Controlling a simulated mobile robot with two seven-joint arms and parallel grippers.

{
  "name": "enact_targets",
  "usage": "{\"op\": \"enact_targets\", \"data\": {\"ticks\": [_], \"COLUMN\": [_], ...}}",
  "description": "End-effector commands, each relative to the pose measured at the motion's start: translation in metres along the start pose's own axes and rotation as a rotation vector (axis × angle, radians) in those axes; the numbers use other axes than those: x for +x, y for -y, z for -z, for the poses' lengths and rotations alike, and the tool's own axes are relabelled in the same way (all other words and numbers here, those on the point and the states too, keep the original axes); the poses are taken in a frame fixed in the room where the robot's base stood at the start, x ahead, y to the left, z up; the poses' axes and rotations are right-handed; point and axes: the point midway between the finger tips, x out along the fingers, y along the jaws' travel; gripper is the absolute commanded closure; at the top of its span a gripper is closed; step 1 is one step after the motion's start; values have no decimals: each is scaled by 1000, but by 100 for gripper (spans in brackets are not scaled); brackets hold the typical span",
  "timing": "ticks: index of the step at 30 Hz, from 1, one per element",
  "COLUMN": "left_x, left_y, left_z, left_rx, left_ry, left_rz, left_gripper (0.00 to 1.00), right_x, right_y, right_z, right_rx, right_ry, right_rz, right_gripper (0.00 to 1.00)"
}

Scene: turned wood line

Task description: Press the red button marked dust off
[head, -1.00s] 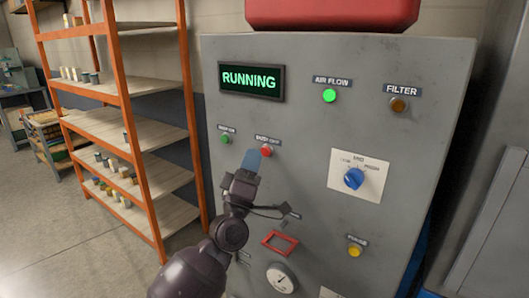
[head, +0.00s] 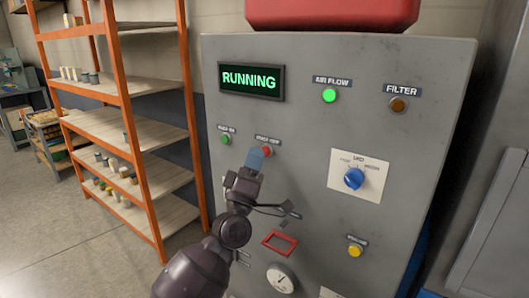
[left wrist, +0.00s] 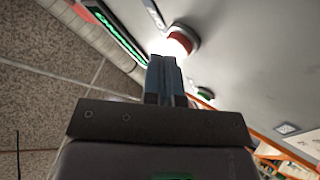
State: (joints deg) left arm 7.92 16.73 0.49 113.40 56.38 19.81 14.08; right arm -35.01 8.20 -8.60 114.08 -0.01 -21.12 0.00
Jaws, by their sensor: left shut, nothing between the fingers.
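The red button (head: 267,152) sits on the grey control panel (head: 300,130) under a small label that reads like dust off. It also shows in the left wrist view (left wrist: 180,42), just beyond the fingertips. My left gripper (head: 256,153) is shut and empty, its blue fingertips just left of the red button and partly overlapping its edge in the head view. In the left wrist view the shut fingers (left wrist: 163,62) point toward the button; I cannot tell whether they touch it. The display (head: 250,81) reads RUNNING in green. My right gripper is not in view.
A green button (head: 225,140) lies to the left of the red one. The panel also has a lit green air flow lamp (head: 329,96), an amber filter lamp (head: 398,105), a blue knob (head: 354,178) and a yellow button (head: 355,250). Orange shelving (head: 122,100) stands at the left.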

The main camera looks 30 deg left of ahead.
Motion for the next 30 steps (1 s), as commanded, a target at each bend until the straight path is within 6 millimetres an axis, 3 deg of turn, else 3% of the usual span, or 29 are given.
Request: {"op": "enact_targets", "data": {"ticks": [16, 30], "left_x": [4, 3], "left_y": [3, 2], "left_z": [-3, -2], "left_rx": [0, 0], "left_ry": [0, 0], "left_rz": [0, 0], "left_gripper": [100, 100], "right_x": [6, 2], "right_y": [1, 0], "right_z": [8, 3], "right_rx": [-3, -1], "right_ry": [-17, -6], "right_rz": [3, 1], "right_gripper": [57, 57]}}
